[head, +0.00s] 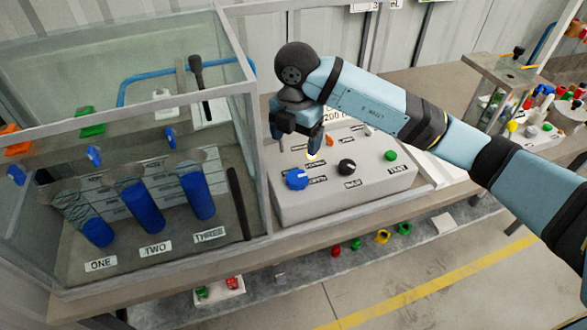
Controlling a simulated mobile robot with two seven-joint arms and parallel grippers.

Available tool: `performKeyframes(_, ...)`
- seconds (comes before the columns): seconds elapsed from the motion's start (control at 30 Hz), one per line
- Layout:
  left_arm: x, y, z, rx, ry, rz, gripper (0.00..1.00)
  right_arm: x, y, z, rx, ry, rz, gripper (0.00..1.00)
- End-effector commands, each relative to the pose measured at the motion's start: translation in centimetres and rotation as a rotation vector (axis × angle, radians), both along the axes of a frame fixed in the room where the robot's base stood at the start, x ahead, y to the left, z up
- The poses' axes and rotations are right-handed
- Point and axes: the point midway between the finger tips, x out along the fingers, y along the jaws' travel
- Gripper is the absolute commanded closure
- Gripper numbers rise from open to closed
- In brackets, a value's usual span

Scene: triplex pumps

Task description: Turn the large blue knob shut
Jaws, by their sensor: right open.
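The large blue knob (297,179) sits at the front left of the top of a grey control box (340,205). A white mark shows on its top, and small labels lie beside it. My right gripper (297,146) comes in from the right and points down over the back left of the box. Its jaws are open and empty, just behind the knob in the picture and apart from it. Its exact height above the box is hard to tell. My left gripper is not in view.
A black knob (347,167) and a green button (391,155) share the box top. A glass-walled case (250,150) with blue cylinders stands close on the left. Small parts lie on a lower shelf. The bench's front edge runs below the box.

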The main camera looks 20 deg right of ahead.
Motion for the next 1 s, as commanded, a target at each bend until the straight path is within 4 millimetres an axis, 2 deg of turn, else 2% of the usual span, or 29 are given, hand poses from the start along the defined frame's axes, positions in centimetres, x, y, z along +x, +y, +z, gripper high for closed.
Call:
performKeyframes(0.2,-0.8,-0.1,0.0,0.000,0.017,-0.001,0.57,-0.1,0.0,-4.5,-0.002,0.005,-0.001,0.19)
performKeyframes(0.5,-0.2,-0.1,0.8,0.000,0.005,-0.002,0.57,-0.1,0.0,-10.1,-0.002,0.002,0.000,0.19)
performKeyframes(0.7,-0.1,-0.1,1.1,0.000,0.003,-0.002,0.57,0.0,0.0,-11.9,-0.001,0.001,0.000,0.19)
performKeyframes(1.0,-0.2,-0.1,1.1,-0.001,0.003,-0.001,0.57,0.0,0.0,-12.3,-0.001,-0.001,0.000,0.19)
